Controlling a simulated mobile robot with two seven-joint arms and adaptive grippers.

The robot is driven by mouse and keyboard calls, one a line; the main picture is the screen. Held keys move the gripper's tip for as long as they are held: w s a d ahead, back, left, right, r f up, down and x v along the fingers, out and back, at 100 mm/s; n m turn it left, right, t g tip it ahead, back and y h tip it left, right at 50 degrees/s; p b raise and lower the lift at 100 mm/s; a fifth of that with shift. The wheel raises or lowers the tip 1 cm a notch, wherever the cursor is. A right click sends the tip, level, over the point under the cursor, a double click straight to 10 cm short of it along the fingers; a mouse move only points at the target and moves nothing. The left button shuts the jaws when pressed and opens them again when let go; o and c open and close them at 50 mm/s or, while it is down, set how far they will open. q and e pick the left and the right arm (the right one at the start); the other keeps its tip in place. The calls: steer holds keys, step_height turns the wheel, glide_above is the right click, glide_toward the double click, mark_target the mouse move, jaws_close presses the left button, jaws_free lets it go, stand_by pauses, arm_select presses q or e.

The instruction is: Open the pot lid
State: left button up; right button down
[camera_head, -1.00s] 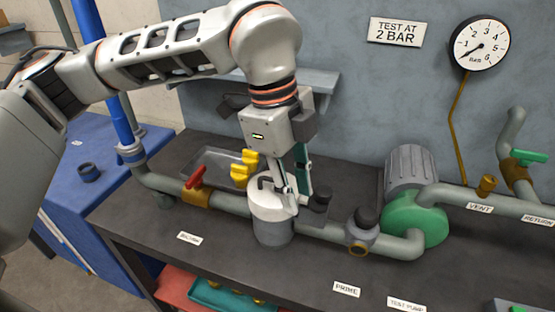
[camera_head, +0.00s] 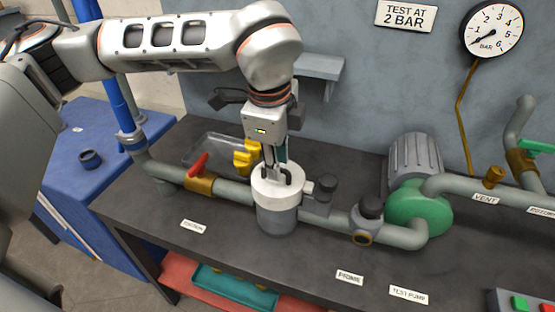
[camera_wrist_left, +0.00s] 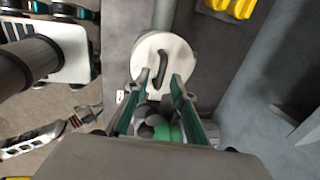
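The pot (camera_head: 277,218) is a grey cylinder on the pipe line, with a white upper part and a pale round lid (camera_wrist_left: 147,50). The lid lies flat on the pot and carries a dark arched handle (camera_wrist_left: 160,70); it also shows in the head view (camera_head: 288,174). My left gripper (camera_wrist_left: 158,88) points down over the lid. Its two green-sided fingers are apart, with the handle lying between or just beyond their tips; contact cannot be told. In the head view the left gripper (camera_head: 272,164) partly hides the lid. My right gripper is not clearly visible.
A red-handled valve (camera_head: 200,165) and a clear tray with yellow knobs (camera_head: 246,156) are left of the pot. A dark-capped fitting (camera_head: 322,192) stands close at its right. The green pump (camera_head: 420,208) is farther right. The bench front is mostly clear.

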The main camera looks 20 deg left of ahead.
arm_select(q)
steer(key=shift+f, duration=0.1)
jaws_close()
steer(key=shift+w, duration=0.1)
